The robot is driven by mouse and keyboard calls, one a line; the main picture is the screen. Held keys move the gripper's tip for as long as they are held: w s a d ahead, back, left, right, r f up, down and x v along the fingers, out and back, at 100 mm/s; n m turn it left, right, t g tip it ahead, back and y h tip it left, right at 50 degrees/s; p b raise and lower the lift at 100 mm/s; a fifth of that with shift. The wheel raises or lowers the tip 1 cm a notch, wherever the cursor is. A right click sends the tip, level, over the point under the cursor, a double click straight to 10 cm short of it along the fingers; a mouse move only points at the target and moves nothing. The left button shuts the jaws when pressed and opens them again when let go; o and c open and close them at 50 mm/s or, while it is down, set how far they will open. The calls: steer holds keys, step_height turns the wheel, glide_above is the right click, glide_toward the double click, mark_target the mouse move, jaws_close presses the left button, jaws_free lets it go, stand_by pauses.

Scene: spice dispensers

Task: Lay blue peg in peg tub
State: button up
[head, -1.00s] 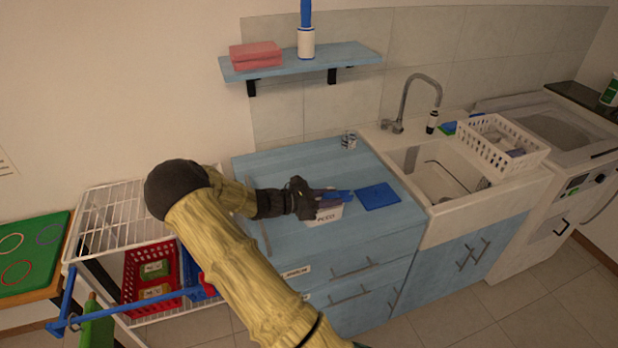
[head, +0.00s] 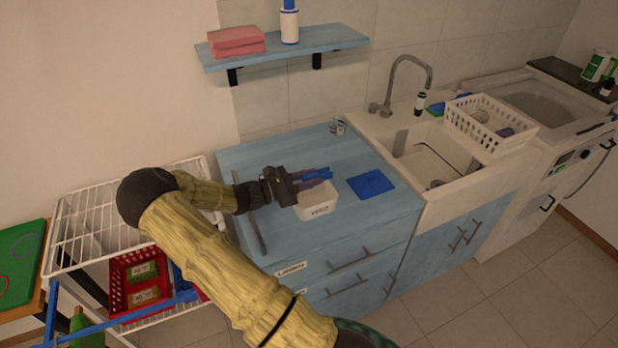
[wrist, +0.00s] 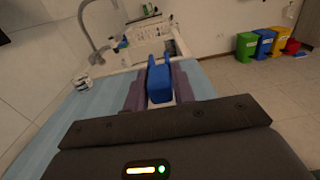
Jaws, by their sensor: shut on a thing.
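The blue peg (head: 317,173) is held between the fingers of my gripper (head: 308,177), which is shut on it. In the wrist view the blue peg (wrist: 159,82) sits upright between the purple fingers and points away from the camera. The peg tub (head: 318,203) is a small white open box with a label on its front, standing on the blue counter. In the head view the peg and fingers are over the tub's back rim area, seemingly above it. The tub's inside is partly hidden by the gripper.
A blue square mat or cloth (head: 371,184) lies right of the tub. A small patterned cup (head: 337,127) stands at the counter's back. The sink (head: 440,165) is to the right, a white wire rack (head: 120,215) to the left. A shelf (head: 285,48) hangs above.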

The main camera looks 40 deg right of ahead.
mark_target(309, 175)
steer(key=shift+f+b, duration=2.15)
steer(key=shift+f, duration=0.7)
steer(key=o, duration=0.8)
steer(key=shift+o, duration=0.2)
step_height(309, 175, up, 10)
steer(key=shift+r+b, duration=0.1)
steer(key=shift+b, duration=0.3)
